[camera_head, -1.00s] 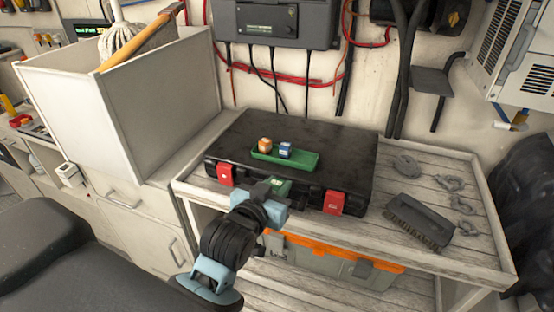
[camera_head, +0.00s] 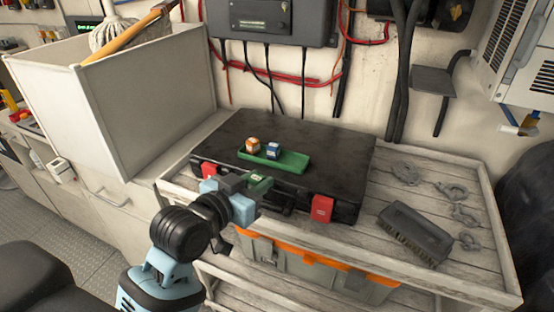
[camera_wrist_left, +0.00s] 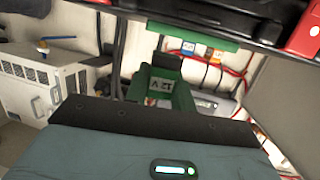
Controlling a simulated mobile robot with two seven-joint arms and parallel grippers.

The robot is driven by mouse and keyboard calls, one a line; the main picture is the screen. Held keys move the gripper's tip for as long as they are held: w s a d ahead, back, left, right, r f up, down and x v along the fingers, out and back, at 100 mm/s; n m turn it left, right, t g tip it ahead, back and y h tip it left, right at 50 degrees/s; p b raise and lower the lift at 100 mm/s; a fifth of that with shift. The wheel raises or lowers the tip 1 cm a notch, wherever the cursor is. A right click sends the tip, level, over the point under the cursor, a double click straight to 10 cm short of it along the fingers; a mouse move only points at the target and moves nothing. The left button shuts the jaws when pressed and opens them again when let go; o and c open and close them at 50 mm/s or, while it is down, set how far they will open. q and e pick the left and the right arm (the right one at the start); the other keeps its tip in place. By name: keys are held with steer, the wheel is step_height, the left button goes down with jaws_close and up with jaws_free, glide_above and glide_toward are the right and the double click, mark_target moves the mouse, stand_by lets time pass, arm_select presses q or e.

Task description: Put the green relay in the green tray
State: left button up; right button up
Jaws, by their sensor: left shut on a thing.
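The green relay (camera_head: 260,182) is held in my left gripper (camera_head: 248,186), which is shut on it above the front edge of the black case. In the left wrist view the relay (camera_wrist_left: 162,86) shows a "12 V" label. The green tray (camera_head: 294,162) lies on top of the case, behind and a little right of the held relay; the two are apart. An orange-topped relay (camera_head: 252,145) and a blue relay (camera_head: 273,150) stand in the tray's left part. The tray's right part is bare. My right gripper is not in view.
The black case (camera_head: 345,150) with red latches (camera_head: 322,209) lies on a wooden bench top. A brush (camera_head: 414,234) and several shackles (camera_head: 454,190) lie right of it. A tall white bin (camera_head: 145,110) stands left. An orange-rimmed toolbox (camera_head: 310,268) sits below.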

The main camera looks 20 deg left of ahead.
arm_select(q)
steer(key=shift+w+d+r+m+g+h+b, duration=0.15)
steer(key=shift+r+m+h+b, duration=0.15)
steer(key=shift+h, duration=0.25)
steer(key=shift+d+r+m+g+h+b, duration=0.15)
steer(key=shift+m+h+b, duration=0.2)
steer(key=shift+h, duration=0.2)
steer(key=shift+d+r+m+h, duration=0.1)
steer(key=shift+r+m+h, duration=0.2)
steer(key=shift+m, duration=0.05)
steer(key=shift+d+r+h, duration=0.1)
steer(key=shift+r+h, duration=0.2)
steer(key=shift+r, duration=0.05)
steer(key=shift+w, duration=0.1)
glide_above(294, 164)
steer(key=shift+s+f, duration=0.45)
steer(key=shift+f, duration=0.2)
steer(key=shift+w, duration=0.25)
steer(key=f, duration=0.3)
steer(key=shift+w+b, duration=0.25)
steer(key=shift+b, duration=0.05)
steer(key=shift+f, duration=0.3)
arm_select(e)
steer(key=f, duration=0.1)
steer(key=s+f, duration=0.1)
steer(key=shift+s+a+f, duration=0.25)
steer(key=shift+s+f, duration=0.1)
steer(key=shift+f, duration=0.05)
